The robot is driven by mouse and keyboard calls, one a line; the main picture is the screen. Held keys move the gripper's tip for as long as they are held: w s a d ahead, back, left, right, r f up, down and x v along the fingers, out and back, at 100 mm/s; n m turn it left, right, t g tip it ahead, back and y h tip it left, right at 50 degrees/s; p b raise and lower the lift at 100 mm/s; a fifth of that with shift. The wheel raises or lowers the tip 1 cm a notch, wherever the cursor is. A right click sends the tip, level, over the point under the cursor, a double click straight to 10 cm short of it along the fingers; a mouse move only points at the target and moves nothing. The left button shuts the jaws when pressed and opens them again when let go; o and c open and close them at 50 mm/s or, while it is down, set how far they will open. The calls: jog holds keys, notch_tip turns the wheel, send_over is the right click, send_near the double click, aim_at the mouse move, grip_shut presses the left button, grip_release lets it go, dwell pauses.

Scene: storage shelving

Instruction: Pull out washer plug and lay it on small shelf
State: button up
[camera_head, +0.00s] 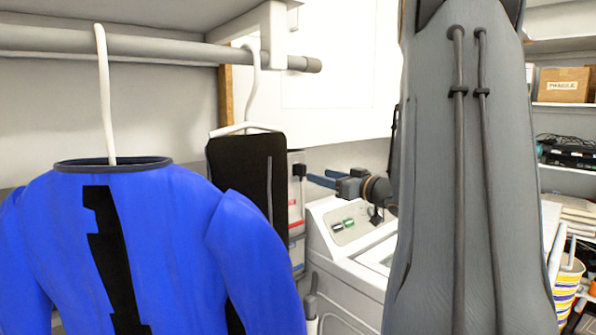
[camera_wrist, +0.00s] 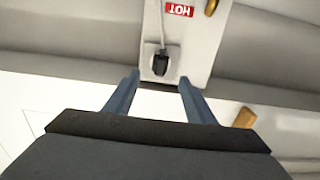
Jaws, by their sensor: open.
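A black plug (camera_wrist: 160,64) with a thin cord sits in a pale wall panel (camera_wrist: 184,47) in the wrist view. The plug also shows in the head view (camera_head: 299,170). My gripper (camera_wrist: 160,78) is open, its two blue fingers pointing at the panel on either side of the plug. No contact with the plug shows. In the head view my gripper (camera_head: 317,176) is just right of the plug, above the white washer (camera_head: 345,285). I cannot make out which surface is the small shelf.
A blue wetsuit (camera_head: 180,240) and a black garment (camera_head: 235,175) hang from a rail (camera_head: 130,47) at the left. A large part of my arm blocks the centre right. Storage shelves (camera_head: 565,104) with a cardboard box (camera_head: 564,84) stand at the far right.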

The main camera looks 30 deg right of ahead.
aim_at(304, 171)
jog(key=shift+w+a, duration=0.1)
jog(key=shift+w, duration=0.05)
jog(key=shift+w+a+b, duration=0.2)
jog(key=shift+w+b, duration=0.15)
jog(key=shift+w, duration=1.1)
jog(key=shift+w+a+b, duration=0.15)
jog(key=shift+w+b, duration=0.15)
jog(key=shift+w, duration=1.1)
jog(key=shift+w+a+b, duration=0.2)
jog(key=shift+w+b, duration=0.15)
jog(key=shift+w, duration=1.1)
jog(key=shift+p, duration=0.55)
jog(key=shift+c, duration=0.3)
grip_shut()
jog(key=shift+s+d+p, duration=0.2)
jog(key=shift+s+p, duration=0.4)
jog(key=shift+s, duration=0.9)
jog(key=shift+s+d+p, duration=0.2)
jog(key=shift+s+p, duration=0.35)
jog(key=shift+s, duration=0.9)
